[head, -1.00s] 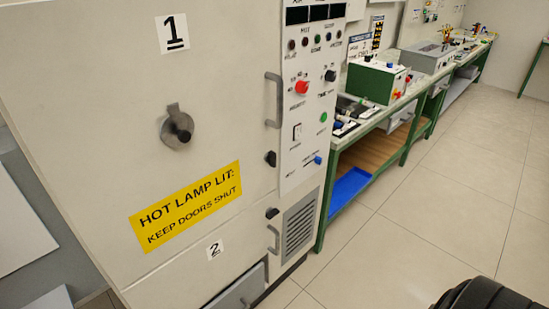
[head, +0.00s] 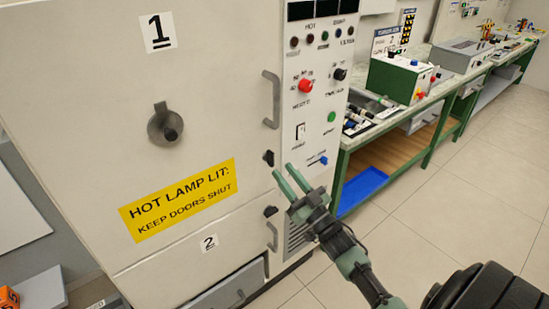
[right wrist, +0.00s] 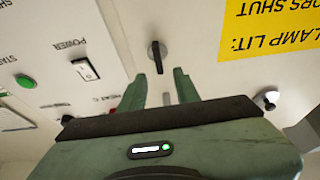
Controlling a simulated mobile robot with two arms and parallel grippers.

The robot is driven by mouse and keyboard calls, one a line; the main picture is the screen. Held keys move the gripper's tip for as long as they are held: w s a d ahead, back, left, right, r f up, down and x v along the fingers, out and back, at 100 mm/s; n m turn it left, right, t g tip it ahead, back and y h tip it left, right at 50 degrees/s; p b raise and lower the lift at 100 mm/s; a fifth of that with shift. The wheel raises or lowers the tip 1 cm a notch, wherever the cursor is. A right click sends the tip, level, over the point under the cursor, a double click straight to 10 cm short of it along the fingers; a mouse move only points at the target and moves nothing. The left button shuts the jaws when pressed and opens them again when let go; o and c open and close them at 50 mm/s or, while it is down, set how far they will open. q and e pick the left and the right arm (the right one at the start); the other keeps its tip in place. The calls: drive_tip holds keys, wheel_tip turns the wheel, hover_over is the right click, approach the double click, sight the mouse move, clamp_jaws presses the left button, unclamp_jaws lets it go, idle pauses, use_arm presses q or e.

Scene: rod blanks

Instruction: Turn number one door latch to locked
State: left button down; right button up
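The number one door (head: 90,100) is shut, with a "1" label (head: 158,31). Its black latch (head: 268,158) is at the door's right edge, below the long handle. In the right wrist view the latch (right wrist: 157,56) is a narrow black knob, roughly upright in the picture. My right gripper (head: 284,169) is just below and right of the latch in the head view. In the right wrist view the gripper (right wrist: 158,74) has its two fingers apart, empty, with the latch beyond the gap between their tips. My left gripper is not in view.
A second black latch (head: 270,211) is by the number two door (head: 190,255). The control panel (head: 316,100) with a red knob (head: 305,86) and power switch (right wrist: 86,69) stands beside the latch. A grey handle (head: 271,100) sticks out above. Open floor (head: 420,235) lies right.

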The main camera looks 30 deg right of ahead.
sight(273, 158)
drive_tip(key=x, duration=0.6)
drive_tip(key=shift+f+p, duration=0.15)
drive_tip(key=shift+p, duration=0.25)
clamp_jaws()
